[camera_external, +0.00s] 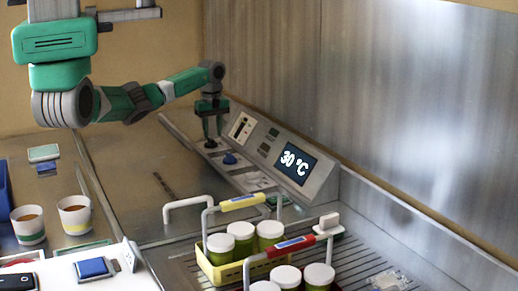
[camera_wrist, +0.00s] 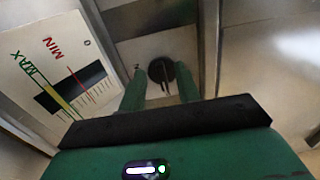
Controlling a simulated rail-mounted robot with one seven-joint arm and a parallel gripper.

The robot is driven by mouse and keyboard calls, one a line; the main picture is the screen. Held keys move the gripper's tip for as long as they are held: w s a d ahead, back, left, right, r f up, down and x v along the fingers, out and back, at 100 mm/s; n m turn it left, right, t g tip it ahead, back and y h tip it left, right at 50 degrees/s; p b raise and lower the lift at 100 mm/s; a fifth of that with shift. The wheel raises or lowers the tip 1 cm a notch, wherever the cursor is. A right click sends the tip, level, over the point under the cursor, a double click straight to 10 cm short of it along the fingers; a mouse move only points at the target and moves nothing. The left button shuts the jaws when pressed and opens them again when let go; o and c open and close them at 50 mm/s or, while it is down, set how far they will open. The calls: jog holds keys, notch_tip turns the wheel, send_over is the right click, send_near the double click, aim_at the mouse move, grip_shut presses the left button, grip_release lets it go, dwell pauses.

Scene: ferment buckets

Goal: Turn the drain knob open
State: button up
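A dark round knob (camera_wrist: 161,68) with a raised ridge sits on a light panel in the wrist view; I take it to be the drain knob. My gripper (camera_wrist: 160,88) is open, with one green finger on each side of the knob's near part. A gap shows between the fingers, and I cannot tell whether they touch the knob. In the external view, my gripper (camera_external: 210,137) points down at the far left end of the sloped control panel. The knob is a small dark spot below the fingers there.
A MIN/MAX gauge (camera_wrist: 62,78) stands left of the fingers. Lidded green jars (camera_external: 221,246) in a yellow crate (camera_external: 203,262) stand in front. Two cups (camera_external: 74,214) stand at left.

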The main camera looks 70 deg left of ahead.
aim_at(211, 142)
jog(key=shift+f, duration=1.4)
jog(key=shift+c, duration=0.4)
grip_shut()
jog(key=shift+r, duration=0.1)
